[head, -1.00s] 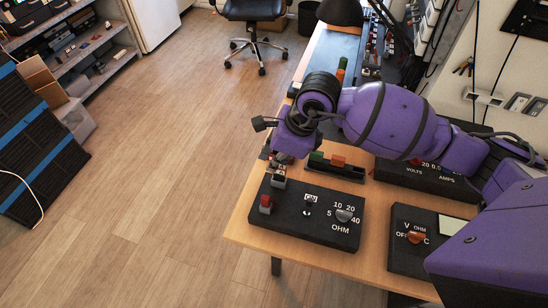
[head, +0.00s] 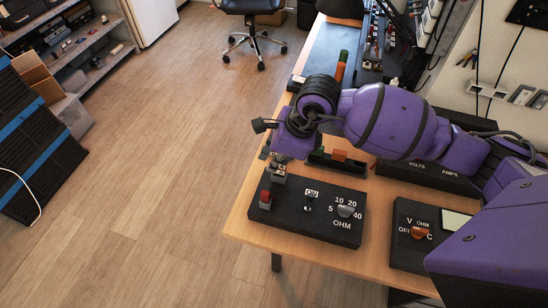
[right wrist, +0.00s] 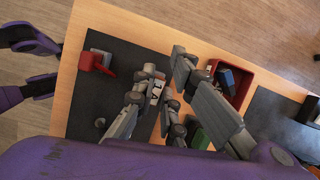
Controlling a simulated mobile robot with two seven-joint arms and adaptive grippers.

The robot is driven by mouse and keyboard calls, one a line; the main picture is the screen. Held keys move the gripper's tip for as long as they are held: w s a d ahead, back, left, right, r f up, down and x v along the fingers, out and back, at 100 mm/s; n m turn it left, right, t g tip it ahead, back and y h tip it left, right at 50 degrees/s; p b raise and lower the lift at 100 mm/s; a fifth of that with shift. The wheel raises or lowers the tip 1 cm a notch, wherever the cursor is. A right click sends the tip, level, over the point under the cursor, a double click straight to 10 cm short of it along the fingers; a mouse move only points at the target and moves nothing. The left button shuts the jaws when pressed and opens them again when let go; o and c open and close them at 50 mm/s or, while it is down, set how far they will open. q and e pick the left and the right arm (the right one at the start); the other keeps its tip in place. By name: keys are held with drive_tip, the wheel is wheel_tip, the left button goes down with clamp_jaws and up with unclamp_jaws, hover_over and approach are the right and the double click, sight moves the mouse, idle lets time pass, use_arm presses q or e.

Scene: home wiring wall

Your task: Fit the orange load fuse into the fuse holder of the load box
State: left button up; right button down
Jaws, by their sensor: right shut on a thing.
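The load box (head: 300,232) is a black box marked OHM at the front left of the table, with a red post (head: 265,199), an ON switch and a knob. My right gripper (head: 277,170) is over its far left corner, pointing down. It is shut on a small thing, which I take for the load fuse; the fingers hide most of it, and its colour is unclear. The right wrist view shows the fingers (right wrist: 155,92) over the dark box top, beside the red post (right wrist: 97,61). The fuse holder is hidden at the fingertips, so I cannot tell whether the fuse touches it.
A black rack (head: 350,170) with green and orange blocks (head: 340,155) stands just behind the load box. A meter (head: 418,252) lies to the right and a volts and amps box (head: 430,178) behind it.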

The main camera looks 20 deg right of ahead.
drive_tip(key=shift+f, duration=0.15)
drive_tip(key=c, duration=1.7)
unclamp_jaws()
drive_tip(key=v, duration=1.2)
drive_tip(key=o, duration=1.3)
drive_tip(key=shift+o, duration=0.2)
